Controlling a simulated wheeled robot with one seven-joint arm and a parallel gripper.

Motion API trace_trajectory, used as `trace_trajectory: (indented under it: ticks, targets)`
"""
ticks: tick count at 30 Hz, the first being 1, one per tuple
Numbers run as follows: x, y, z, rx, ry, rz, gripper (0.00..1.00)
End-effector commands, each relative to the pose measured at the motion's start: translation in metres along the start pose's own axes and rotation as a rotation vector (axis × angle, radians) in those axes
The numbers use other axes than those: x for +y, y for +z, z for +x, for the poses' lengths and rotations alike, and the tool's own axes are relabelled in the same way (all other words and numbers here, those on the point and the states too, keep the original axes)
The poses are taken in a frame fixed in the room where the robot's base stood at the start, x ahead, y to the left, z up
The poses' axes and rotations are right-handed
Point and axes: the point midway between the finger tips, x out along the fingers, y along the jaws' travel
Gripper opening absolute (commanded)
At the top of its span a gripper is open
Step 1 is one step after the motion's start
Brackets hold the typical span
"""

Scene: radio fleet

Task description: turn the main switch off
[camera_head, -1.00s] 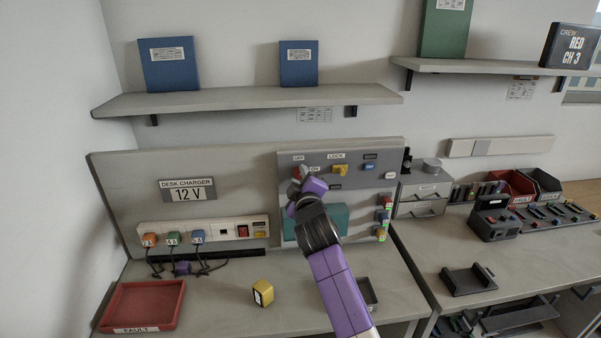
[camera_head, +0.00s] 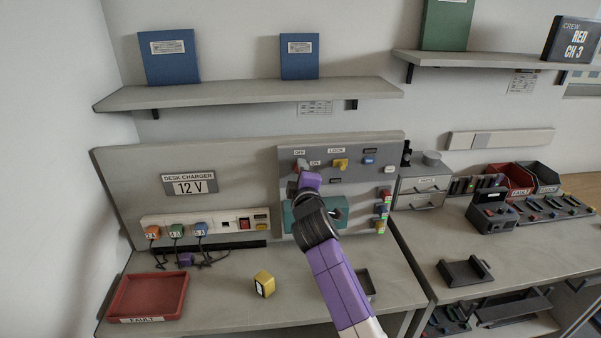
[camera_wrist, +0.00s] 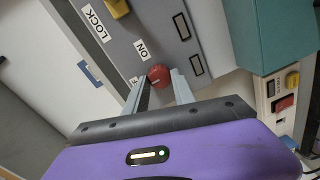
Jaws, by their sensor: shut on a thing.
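The main switch, a red round knob (camera_wrist: 160,76), sits on the grey panel (camera_head: 372,178) between the OFF and ON labels. In the wrist view the knob is between the two finger tips of my gripper (camera_wrist: 159,86), which is shut on it. In the head view my purple gripper (camera_head: 299,184) reaches up to the panel and hides most of the knob. The ON label (camera_wrist: 142,50) is readable in the wrist view; the OFF label is partly covered by a finger. The knob's exact angle cannot be told.
A yellow LOCK knob (camera_head: 340,164) and a blue button (camera_head: 369,160) sit to the right on the panel. A teal box (camera_head: 335,222) juts out below. A charger strip (camera_head: 205,226), red tray (camera_head: 148,297) and yellow block (camera_head: 264,284) are on the left.

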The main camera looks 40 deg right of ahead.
Motion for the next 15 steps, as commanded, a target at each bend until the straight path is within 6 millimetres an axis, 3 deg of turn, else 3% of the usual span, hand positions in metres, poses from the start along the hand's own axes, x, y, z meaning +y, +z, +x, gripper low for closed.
trace_trajectory:
  ticks: [3, 4, 7, 15]
  targets:
    - [-0.0013, -0.0008, -0.0003, 0.001, -0.002, 0.0, 0.0]
    - [-0.0013, -0.0008, -0.0003, 0.001, -0.002, 0.0, 0.35]
    - [-0.0011, -0.0007, -0.0002, 0.001, -0.002, 0.0, 0.53]
    - [-0.0005, -0.0003, -0.0002, 0.001, -0.001, 0.001, 0.53]
